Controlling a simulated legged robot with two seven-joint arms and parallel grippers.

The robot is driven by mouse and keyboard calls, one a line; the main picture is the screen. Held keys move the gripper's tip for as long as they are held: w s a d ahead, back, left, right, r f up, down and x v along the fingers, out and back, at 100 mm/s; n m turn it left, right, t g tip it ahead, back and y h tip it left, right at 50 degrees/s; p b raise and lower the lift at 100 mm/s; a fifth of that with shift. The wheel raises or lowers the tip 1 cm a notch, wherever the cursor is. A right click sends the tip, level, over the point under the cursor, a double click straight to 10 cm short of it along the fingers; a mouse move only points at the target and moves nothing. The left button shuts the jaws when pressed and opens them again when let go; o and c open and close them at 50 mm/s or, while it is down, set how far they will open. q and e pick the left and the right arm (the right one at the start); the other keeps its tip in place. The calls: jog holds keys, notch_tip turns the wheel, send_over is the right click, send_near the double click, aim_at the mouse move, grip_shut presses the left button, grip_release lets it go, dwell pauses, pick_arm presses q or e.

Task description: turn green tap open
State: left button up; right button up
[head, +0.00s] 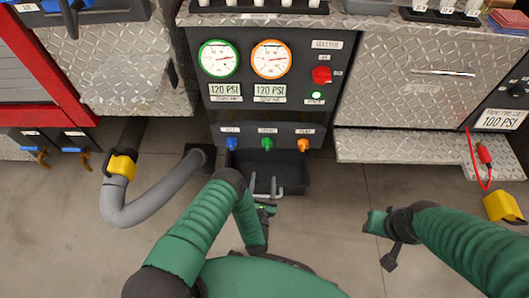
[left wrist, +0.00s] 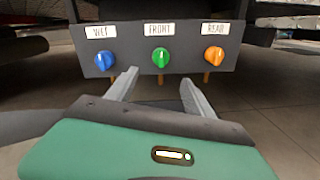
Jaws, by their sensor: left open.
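The green tap (head: 267,143) is the middle one of three knobs on a dark grey panel (head: 290,130), under a label that reads FRONT. It also shows in the left wrist view (left wrist: 160,58), its pointer mark upright. My left gripper (head: 265,187) is open and empty, its two pale fingers pointing at the panel. In the left wrist view its fingertips (left wrist: 159,77) are spread to either side below the green tap, apart from it. My right gripper (head: 378,222) is at the right, away from the panel; its fingers cannot be made out.
A blue knob (head: 232,143) and an orange knob (head: 303,145) flank the green tap closely. Two gauges (head: 219,59) and a red knob (head: 322,75) are above. A grey hose (head: 150,206) with a yellow coupling lies at left.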

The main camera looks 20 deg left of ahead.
aim_at(267, 148)
pick_arm(q)
jog(key=b+x, duration=0.6)
jog(key=x, duration=0.9)
jog(key=shift+d+f, duration=0.1)
jog(key=shift+w, duration=0.2)
jog(key=shift+c, duration=0.4)
grip_shut()
